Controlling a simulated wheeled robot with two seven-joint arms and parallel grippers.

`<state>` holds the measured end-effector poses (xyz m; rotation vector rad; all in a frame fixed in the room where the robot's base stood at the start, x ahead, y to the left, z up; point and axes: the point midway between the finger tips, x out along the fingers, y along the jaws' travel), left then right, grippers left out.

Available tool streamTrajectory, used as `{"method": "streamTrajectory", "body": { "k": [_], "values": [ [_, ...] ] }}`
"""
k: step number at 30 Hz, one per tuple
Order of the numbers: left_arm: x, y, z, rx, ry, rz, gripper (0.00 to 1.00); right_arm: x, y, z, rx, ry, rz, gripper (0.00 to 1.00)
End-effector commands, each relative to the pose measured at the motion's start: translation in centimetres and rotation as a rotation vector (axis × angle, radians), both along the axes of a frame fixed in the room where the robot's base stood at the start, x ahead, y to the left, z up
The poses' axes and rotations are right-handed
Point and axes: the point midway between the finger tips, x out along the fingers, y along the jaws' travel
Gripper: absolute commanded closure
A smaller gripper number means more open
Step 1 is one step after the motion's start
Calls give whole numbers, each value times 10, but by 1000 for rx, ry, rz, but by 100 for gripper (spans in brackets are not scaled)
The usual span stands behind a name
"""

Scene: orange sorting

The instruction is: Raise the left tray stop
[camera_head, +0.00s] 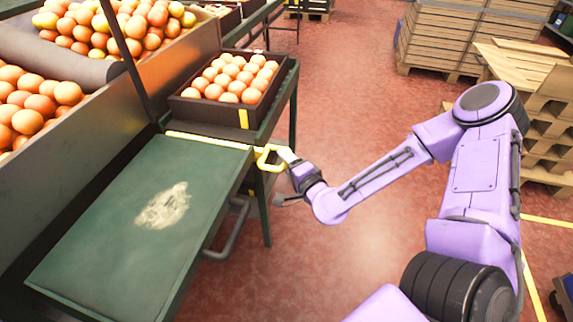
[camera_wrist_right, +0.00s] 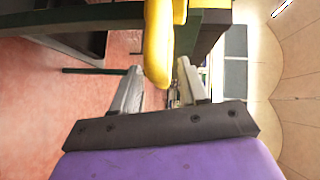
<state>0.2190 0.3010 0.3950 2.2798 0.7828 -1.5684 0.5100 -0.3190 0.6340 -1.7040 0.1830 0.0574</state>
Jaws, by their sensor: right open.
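The left tray stop shows in the head view as a yellow bar (camera_head: 208,140) lying along the far edge of the green table, with a yellow loop handle (camera_head: 268,158) at its right end. My right gripper (camera_head: 284,174) is at this handle, coming from the right. In the right wrist view the yellow handle (camera_wrist_right: 157,45) reaches down into the gap between the two open fingers of the right gripper (camera_wrist_right: 159,72). I cannot tell whether a finger touches it. My left gripper is not in view.
A dark crate of oranges (camera_head: 180,108) stands just beyond the stop. The green table (camera_head: 110,225) is bare except for a pale worn patch. A grey bar (camera_head: 232,235) juts from its right side. Wooden crates and pallets (camera_head: 445,40) stand at the back right; red floor lies between.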

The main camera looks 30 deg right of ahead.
Motion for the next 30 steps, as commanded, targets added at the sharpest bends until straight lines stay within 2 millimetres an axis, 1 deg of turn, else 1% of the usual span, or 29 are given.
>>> {"method": "streamTrajectory", "body": {
  "k": [3, 10, 11, 12, 14, 15, 19, 21, 23, 28, 30],
  "values": [
    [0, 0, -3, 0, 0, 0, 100, 8, 0, -2, 0, 1, 0, 57],
    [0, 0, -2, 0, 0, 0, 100, 10, 0, -1, 1, 1, 1, 57],
    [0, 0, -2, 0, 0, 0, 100, 10, -1, -1, 1, 1, 0, 60],
    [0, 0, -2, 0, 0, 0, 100, 10, 0, -1, 1, 1, 0, 73],
    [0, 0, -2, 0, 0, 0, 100, 10, -1, -1, 1, 1, 0, 92],
    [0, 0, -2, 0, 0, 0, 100, 10, -1, -1, 1, 1, 0, 100],
    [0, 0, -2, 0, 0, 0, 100, 10, -1, -1, 1, 1, 0, 100],
    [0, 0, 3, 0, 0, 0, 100, 9, 0, 4, 0, 1, 0, 100],
    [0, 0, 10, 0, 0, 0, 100, 10, 0, 12, 1, 0, 0, 100],
    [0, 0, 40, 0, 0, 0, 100, 10, 0, 45, 1, -3, 0, 100],
    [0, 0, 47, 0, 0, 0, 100, 10, -1, 53, 1, -3, 0, 100]
  ]
}}
